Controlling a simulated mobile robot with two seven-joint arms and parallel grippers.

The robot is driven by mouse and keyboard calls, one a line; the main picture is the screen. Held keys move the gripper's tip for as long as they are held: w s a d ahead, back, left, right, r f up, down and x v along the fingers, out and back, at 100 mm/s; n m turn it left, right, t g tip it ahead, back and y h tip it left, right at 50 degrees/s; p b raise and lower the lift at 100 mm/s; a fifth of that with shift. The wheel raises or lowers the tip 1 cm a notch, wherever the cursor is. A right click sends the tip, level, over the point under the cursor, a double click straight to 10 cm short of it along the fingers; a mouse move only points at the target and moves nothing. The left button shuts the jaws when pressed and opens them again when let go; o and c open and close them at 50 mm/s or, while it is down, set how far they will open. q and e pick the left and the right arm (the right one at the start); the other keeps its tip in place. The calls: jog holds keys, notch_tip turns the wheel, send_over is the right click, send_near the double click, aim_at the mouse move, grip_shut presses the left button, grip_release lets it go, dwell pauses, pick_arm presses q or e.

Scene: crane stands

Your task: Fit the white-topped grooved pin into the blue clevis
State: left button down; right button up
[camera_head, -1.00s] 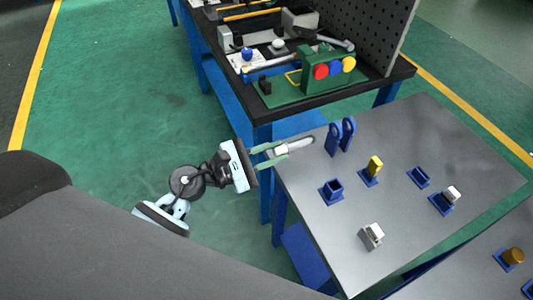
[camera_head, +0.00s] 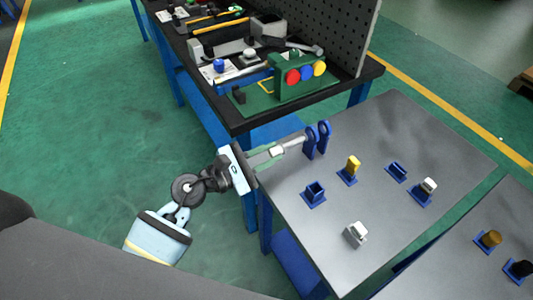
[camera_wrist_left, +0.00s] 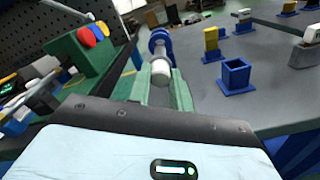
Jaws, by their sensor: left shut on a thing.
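My left gripper (camera_head: 276,152) is shut on the grooved pin (camera_head: 291,143), a light grey pin with a white top, held level and pointing right. The blue clevis (camera_head: 311,142) has two upright ears and stands at the table's far left edge. The pin's tip is at the near ear; I cannot tell whether it is inside the hole. In the left wrist view the pin's white end (camera_wrist_left: 160,70) sits between the fingers, and the blue clevis (camera_wrist_left: 160,40) is straight ahead, partly hidden by the pin. My right gripper is not in view.
The grey table (camera_head: 400,130) also holds an empty blue square socket (camera_head: 314,195), a yellow block (camera_head: 352,165) in a blue base, a white-grey block (camera_head: 355,234) and other blue sockets. A black workbench (camera_head: 225,105) with a green button box (camera_head: 295,85) stands behind.

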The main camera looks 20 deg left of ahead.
aim_at(301, 139)
pick_arm(q)
jog(key=shift+x, duration=4.05)
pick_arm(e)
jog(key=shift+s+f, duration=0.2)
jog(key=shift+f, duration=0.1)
pick_arm(q)
jog(key=c, duration=1.2)
grip_release()
jog(key=shift+v, duration=2.55)
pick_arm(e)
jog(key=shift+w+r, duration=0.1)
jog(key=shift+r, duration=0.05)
pick_arm(q)
jog(key=b+v, duration=0.1)
jog(key=v, duration=0.5)
jog(key=shift+s+a+f, duration=0.15)
jog(key=shift+s+a, duration=0.5)
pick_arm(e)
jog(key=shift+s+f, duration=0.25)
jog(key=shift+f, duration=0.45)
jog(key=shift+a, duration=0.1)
